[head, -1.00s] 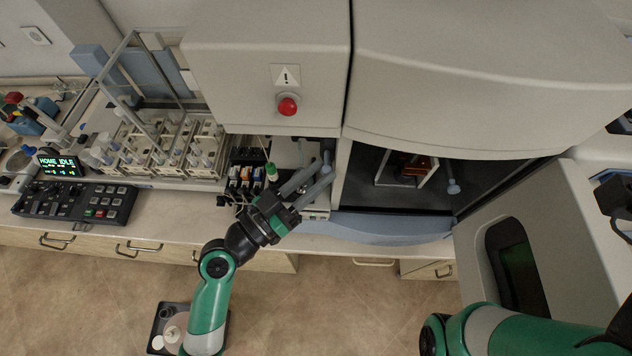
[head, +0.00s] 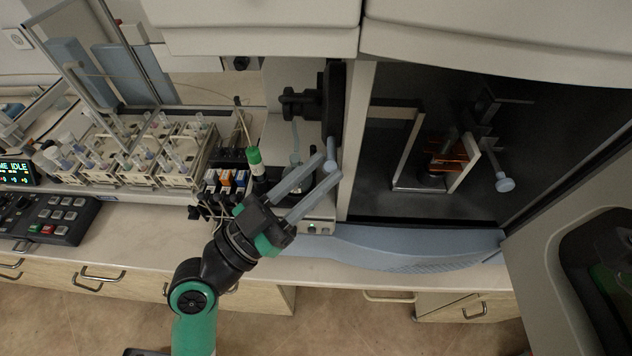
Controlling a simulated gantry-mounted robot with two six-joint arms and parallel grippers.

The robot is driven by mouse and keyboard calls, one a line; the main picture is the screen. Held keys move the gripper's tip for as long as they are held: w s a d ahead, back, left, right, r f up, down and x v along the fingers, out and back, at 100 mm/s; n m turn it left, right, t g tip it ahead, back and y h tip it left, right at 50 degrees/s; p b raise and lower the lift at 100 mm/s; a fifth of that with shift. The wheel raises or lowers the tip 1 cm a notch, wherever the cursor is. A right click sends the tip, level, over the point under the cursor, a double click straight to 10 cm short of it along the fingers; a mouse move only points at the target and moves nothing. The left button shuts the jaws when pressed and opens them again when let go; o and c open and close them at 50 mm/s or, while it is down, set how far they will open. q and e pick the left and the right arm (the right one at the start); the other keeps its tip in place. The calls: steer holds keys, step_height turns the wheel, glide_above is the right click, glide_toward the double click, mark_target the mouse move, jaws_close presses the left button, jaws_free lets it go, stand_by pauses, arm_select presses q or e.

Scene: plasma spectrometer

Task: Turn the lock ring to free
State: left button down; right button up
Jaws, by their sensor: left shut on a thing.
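The lock ring appears to be the black disc (head: 334,105) mounted on the left side wall of the open chamber. A short grey lever ending in a round grey knob (head: 331,166) seems to hang below it. My left gripper (head: 325,168) reaches up from the lower left, its long grey fingers at this knob. It is shut on the knob, which partly hides behind the fingertips. The join between lever and ring is hard to make out. My right gripper is out of view.
The open chamber (head: 385,210) holds an orange-lit coil (head: 448,155) and a grey knob (head: 504,184). A green-capped bottle (head: 255,160) stands close to my left gripper. Racks of vials (head: 150,150) are at left, beside a keypad (head: 50,218). The chamber door (head: 560,220) hangs open at right.

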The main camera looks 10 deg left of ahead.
arm_select(q)
steer(key=c, duration=0.6)
jaws_free()
steer(key=shift+d, duration=0.1)
steer(key=b+v, duration=0.2)
steer(key=v, duration=0.9)
steer(key=shift+s+a, duration=0.2)
steer(key=shift+s, duration=0.1)
